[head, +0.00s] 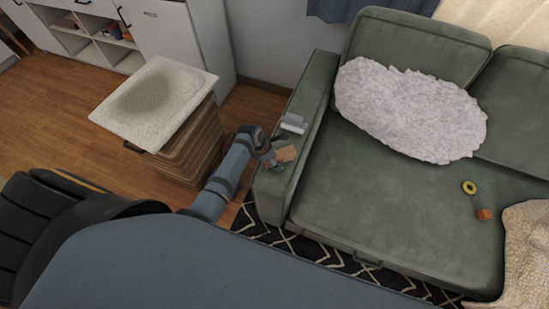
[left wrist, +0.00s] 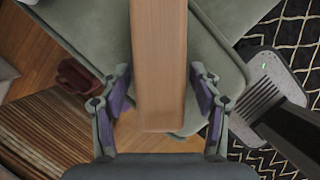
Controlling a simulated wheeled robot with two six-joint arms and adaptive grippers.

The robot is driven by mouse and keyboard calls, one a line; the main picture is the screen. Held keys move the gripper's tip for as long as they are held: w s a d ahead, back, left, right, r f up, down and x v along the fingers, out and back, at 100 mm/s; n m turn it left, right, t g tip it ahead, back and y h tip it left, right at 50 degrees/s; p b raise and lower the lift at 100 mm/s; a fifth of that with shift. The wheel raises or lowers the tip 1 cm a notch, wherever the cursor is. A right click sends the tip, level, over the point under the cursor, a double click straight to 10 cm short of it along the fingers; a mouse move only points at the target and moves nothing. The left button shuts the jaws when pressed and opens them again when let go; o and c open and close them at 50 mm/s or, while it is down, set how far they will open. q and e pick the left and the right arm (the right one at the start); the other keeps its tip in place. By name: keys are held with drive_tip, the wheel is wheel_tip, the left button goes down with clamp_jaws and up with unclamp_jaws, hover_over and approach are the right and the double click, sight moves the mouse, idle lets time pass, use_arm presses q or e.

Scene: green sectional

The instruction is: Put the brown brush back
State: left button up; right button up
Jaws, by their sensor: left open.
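A brown wooden piece, which looks like the brush (head: 286,154), is at the green sofa's left armrest; it also shows in the left wrist view (left wrist: 160,50). My left gripper (head: 271,158) is beside its near end. In the left wrist view my left gripper (left wrist: 160,88) is open, with one finger on each side of the wood. Narrow gaps seem to show, but I cannot tell whether either finger touches it. Its bristles are not visible. My right gripper is not in view.
A pale grey object (head: 293,123) sits on the armrest behind the brush. A slatted brown basket (head: 190,147) with a pale top stands left. The seat holds a fluffy white throw (head: 410,110), a yellow ring (head: 469,187) and an orange block (head: 485,214).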

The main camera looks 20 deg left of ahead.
use_arm(q)
drive_tip(key=shift+r, duration=0.35)
drive_tip(key=p+v, duration=0.2)
drive_tip(key=v, duration=0.8)
drive_tip(key=shift+a+r, duration=0.15)
drive_tip(key=shift+r, duration=0.1)
drive_tip(key=shift+s+a+r, duration=0.15)
drive_tip(key=shift+s+r, duration=0.05)
drive_tip(key=shift+r, duration=0.3)
